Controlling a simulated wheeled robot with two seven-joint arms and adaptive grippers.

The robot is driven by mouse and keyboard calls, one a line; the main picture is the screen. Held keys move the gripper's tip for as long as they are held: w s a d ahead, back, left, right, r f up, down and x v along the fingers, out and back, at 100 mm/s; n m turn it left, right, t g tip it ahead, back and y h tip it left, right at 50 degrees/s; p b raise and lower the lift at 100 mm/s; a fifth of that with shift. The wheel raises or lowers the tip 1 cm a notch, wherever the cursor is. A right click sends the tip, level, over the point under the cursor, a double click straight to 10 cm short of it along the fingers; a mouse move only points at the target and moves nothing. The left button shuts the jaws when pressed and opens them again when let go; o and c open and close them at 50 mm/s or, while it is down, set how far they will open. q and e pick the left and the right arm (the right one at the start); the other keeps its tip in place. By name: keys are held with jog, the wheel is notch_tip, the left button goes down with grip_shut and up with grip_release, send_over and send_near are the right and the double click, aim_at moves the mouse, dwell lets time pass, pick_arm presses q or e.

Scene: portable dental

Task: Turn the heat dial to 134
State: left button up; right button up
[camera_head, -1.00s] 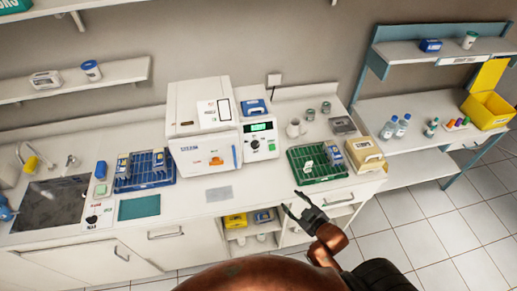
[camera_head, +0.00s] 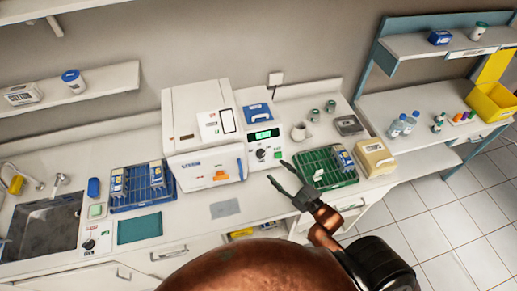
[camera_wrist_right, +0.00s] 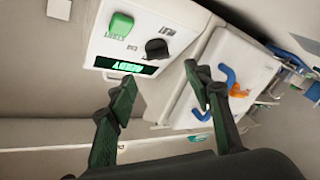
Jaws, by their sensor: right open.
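The white sterilizer (camera_head: 204,128) stands on the counter with a control panel (camera_head: 263,146) on its right side. The panel has a lit green display (camera_head: 263,134), a black dial (camera_head: 261,153) and a green button (camera_head: 278,154). In the right wrist view the black dial (camera_wrist_right: 157,49) sits between the green button (camera_wrist_right: 120,24) and the sterilizer's body. The dial's setting is too small to read. My right gripper (camera_head: 277,170) is open and empty, in front of the panel and apart from the dial. Its two fingers (camera_wrist_right: 158,82) frame the panel's lower area. My left gripper is not in view.
A green rack (camera_head: 318,182) and a beige box (camera_head: 374,157) stand right of the panel. A blue rack (camera_head: 142,200) stands left of the sterilizer. A second black dial (camera_head: 89,244) is on a small panel by the sink. A grey mat (camera_head: 225,208) lies in front.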

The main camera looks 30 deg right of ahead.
aim_at(262, 156)
jog(key=x, duration=0.5)
jog(key=shift+w+r+p, duration=0.2)
jog(key=shift+r+p, duration=0.05)
jog(key=shift+p, duration=0.1)
jog(key=shift+x, duration=1.2)
jog(key=shift+w+f, duration=0.15)
jog(key=shift+w, duration=0.3)
jog(key=c, duration=1.1)
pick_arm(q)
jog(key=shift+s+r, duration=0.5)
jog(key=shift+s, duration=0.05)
pick_arm(e)
jog(key=shift+c, duration=0.2)
